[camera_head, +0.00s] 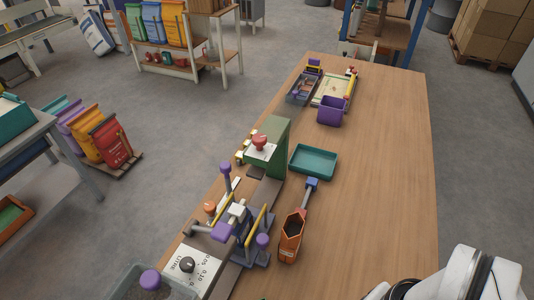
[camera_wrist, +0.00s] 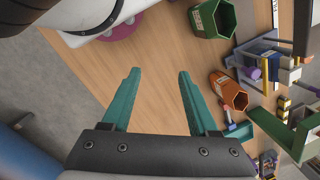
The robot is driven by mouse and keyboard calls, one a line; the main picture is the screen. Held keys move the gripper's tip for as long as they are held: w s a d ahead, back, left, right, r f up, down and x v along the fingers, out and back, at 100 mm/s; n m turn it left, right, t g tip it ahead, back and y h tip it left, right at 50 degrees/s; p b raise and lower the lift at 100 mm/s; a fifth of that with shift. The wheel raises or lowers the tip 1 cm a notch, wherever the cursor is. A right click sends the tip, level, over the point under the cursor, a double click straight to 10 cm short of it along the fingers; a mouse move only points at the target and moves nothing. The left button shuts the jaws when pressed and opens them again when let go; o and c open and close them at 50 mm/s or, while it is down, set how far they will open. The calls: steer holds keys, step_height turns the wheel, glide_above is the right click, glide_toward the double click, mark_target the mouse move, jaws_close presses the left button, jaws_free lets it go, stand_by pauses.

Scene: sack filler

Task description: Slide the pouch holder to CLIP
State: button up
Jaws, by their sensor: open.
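A slide assembly that looks like the pouch holder (camera_head: 240,228), with yellow side plates and purple knobs, sits on a grey rail (camera_head: 262,193) along the table's left side. A purple-knobbed assembly also shows at the right of the wrist view (camera_wrist: 271,70). A green stand with a red knob (camera_head: 278,136) is farther up the rail; I cannot read a CLIP label. My gripper (camera_wrist: 159,72) shows in the wrist view, its two teal fingers apart with nothing between them. It is above the table, away from the holder. The head view does not show its fingers.
An orange scoop (camera_head: 291,237) lies right of the holder, below a teal tray (camera_head: 313,161). A dial panel (camera_head: 189,267) is at the near left. A purple bin (camera_head: 330,111) stands farther back. The table's right side (camera_head: 385,170) is clear. A green container (camera_wrist: 213,18) shows in the wrist view.

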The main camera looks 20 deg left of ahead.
steer(key=w+a+m+h, duration=0.1)
steer(key=w+a+m, duration=0.3)
steer(key=w+a, duration=0.3)
steer(key=m, duration=0.8)
glide_above(262, 239)
steer(key=shift+h, duration=0.4)
step_height(262, 239, down, 5)
steer(key=shift+d+f, duration=0.1)
steer(key=shift+d, duration=0.05)
steer(key=shift+a+f, duration=0.2)
steer(key=shift+f, duration=0.05)
step_height(262, 239, down, 8)
steer(key=shift+d+r, duration=0.1)
steer(key=shift+r, duration=0.15)
steer(key=shift+c, duration=0.3)
